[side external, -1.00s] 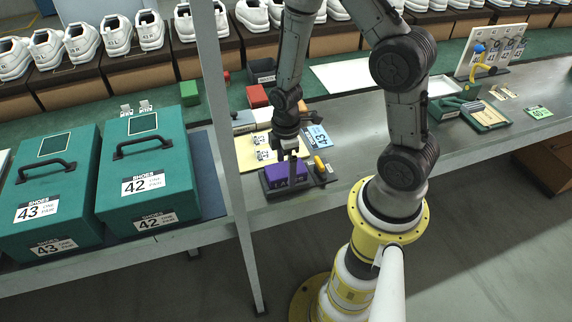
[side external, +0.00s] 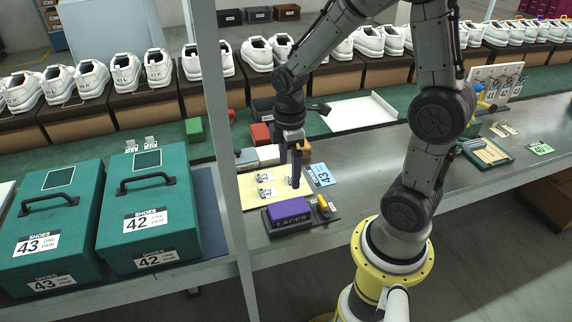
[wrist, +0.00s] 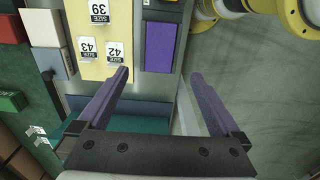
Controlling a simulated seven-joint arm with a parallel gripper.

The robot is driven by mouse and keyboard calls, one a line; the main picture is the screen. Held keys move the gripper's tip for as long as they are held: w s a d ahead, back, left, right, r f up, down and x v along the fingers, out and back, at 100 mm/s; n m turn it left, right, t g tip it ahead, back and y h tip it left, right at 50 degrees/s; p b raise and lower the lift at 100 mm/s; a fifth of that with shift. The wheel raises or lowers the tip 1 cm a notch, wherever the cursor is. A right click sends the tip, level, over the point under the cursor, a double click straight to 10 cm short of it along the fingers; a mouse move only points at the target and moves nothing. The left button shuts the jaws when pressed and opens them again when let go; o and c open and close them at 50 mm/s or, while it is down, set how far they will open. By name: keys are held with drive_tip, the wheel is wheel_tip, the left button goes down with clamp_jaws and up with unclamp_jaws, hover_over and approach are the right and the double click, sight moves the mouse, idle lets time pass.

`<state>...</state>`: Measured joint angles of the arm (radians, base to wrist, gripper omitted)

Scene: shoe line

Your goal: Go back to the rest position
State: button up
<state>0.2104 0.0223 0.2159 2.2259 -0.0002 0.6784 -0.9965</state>
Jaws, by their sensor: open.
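My gripper (side external: 290,168) is open and empty, pointing down over the bench beside the purple laces box. Its two purple fingers also show spread apart in the wrist view (wrist: 160,76). The purple laces box (side external: 289,210) sits in a dark holder (side external: 279,231) near the bench's front edge. In the wrist view the box (wrist: 160,47) lies beyond the fingers, apart from them. My gripper is behind and above the box in the side view.
A yellow board (side external: 250,196) with size tags lies beside the laces box. A blue 43 card (side external: 320,174) lies near it. Two teal shoe boxes (side external: 56,225) (side external: 150,208) stand at left. A grey post (side external: 223,130) rises in front. Shoes on brown boxes line the back.

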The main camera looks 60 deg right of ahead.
drive_tip(key=s+a+r+m+t, duration=0.1)
drive_tip(key=s+a+r+t, duration=0.2)
drive_tip(key=r, duration=0.4)
drive_tip(key=s+a+r+m+t, duration=0.1)
drive_tip(key=s+a+r+t, duration=0.1)
drive_tip(key=r, duration=0.5)
drive_tip(key=s+m, duration=0.6)
drive_tip(key=m, duration=0.1)
drive_tip(key=shift+a+r+t, duration=0.15)
drive_tip(key=shift+a+t, duration=0.15)
drive_tip(key=shift+a, duration=0.1)
